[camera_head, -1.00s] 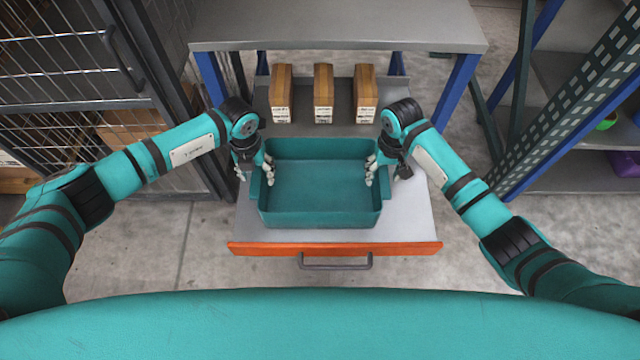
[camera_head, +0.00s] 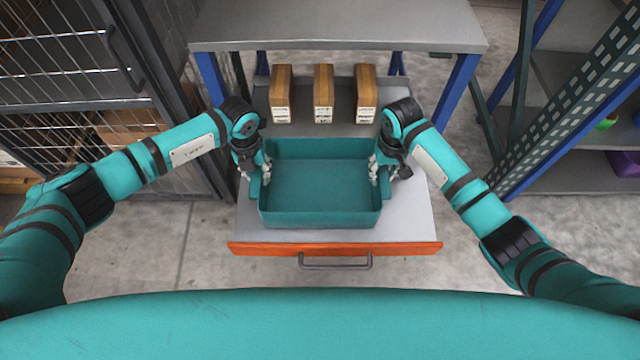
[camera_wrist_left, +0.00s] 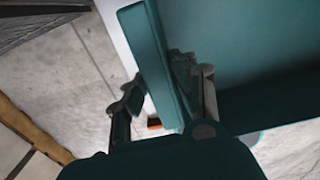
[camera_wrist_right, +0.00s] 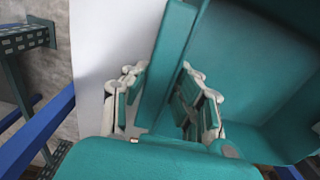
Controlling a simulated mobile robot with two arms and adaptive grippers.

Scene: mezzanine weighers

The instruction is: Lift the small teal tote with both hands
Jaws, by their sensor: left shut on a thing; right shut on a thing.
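The small teal tote (camera_head: 320,219) is empty and open at the top, level over the pulled-out grey drawer in the head view. I cannot tell whether its base touches the drawer. My left gripper (camera_head: 256,176) is shut on the tote's left wall; in the left wrist view its fingers (camera_wrist_left: 165,100) lie on both sides of the rim (camera_wrist_left: 152,55). My right gripper (camera_head: 385,172) is shut on the right wall; in the right wrist view its fingers (camera_wrist_right: 155,100) lie on both sides of the rim (camera_wrist_right: 170,60).
The drawer (camera_head: 410,222) has an orange front (camera_head: 335,249) with a grey handle. Several tan boxes with white labels (camera_head: 323,92) stand behind the tote, below a grey tabletop (camera_head: 340,30). A wire cage (camera_head: 75,60) is on the left, shelving (camera_head: 560,110) on the right.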

